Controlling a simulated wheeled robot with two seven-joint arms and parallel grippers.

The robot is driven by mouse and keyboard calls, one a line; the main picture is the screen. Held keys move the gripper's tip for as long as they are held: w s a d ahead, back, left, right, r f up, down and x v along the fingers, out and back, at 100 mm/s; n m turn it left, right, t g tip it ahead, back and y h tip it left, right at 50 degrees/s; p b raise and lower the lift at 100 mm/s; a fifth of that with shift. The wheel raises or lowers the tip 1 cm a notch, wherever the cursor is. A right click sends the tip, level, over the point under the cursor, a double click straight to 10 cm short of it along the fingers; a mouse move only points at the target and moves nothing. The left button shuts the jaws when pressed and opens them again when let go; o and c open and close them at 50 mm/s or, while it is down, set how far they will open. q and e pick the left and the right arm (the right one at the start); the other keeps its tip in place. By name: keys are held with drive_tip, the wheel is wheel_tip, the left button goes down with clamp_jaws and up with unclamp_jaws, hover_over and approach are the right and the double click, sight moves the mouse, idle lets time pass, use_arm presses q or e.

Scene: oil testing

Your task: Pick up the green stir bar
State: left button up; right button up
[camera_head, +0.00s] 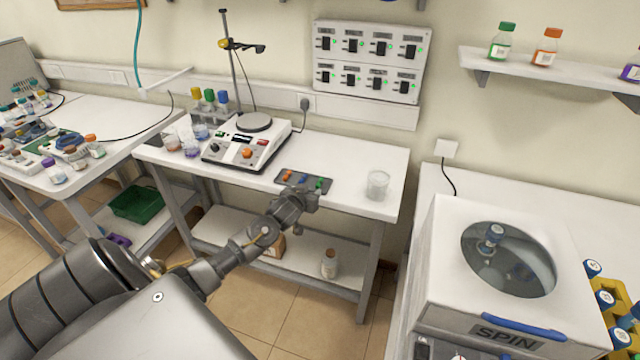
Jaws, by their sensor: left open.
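The green stir bar (319,184) is at the right end of a small dark tray (328,190) near the front edge of the middle bench. A blue stir bar (303,179) and an orange stir bar (287,175) are in the same tray, to its left. My left gripper (309,196) is at the front of the tray, close to the green bar. It is open. Its fingers are small here, and I cannot tell whether they touch the bar. My right gripper is not in view.
A hotplate stirrer (247,142) with a stand is left of the tray. A glass beaker (377,185) stands to the right. A white centrifuge (505,265) is at the right. The bench between tray and beaker is clear.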

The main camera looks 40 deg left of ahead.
sight(317, 186)
use_arm(q)
drive_tip(key=shift+d+p+x, duration=0.1)
drive_tip(key=shift+p+x, duration=0.3)
drive_tip(key=shift+x, duration=0.9)
drive_tip(key=shift+d+p+x, duration=0.15)
drive_tip(key=shift+p+x, duration=0.25)
drive_tip(key=shift+x, duration=0.9)
drive_tip(key=shift+w, duration=0.1)
clamp_jaws()
